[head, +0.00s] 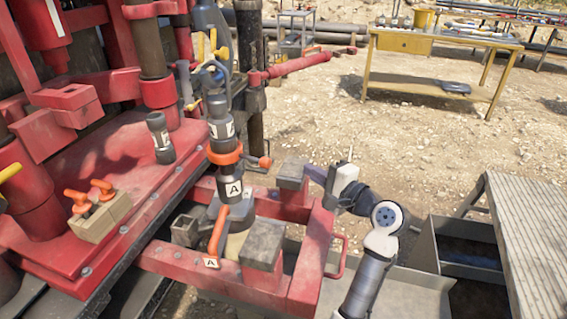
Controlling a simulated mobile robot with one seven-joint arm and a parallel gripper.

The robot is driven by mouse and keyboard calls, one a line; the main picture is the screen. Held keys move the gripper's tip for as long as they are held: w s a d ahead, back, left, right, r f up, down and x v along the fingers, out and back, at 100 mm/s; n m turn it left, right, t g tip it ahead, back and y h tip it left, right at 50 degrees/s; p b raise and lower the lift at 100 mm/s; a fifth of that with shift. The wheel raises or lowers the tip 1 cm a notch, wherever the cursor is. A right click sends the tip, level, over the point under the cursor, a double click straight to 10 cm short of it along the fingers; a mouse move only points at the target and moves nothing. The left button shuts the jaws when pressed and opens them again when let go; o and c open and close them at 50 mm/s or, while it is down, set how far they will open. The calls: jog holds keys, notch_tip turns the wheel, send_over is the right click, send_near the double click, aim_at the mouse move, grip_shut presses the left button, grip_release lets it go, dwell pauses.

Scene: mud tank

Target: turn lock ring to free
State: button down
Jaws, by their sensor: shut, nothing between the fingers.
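The lock ring (225,156) is an orange collar around the dark vertical pipe assembly, left of centre in the head view. A short handle with an orange knob (265,162) sticks out from its right side. The pipe fitting (235,188) just below the ring carries a white "A" label. My gripper (318,174) is to the right of the ring, apart from it, by a grey block on the red frame. It is shut and appears empty; its fingertips are small and partly hard to make out.
An orange lever (218,232) with an "A" tag hangs below the fitting. The red frame (312,250) and its grey-topped block (262,245) lie below. A wooden block with orange handles (100,215) sits at left. A grey tank (465,258) and slatted walkway (525,230) are at right.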

jog(key=w+a+p, duration=0.3)
jog(key=w+a, duration=0.1)
jog(key=a, duration=0.4)
jog(key=shift+w+a, duration=0.2)
jog(key=shift+p, duration=0.4)
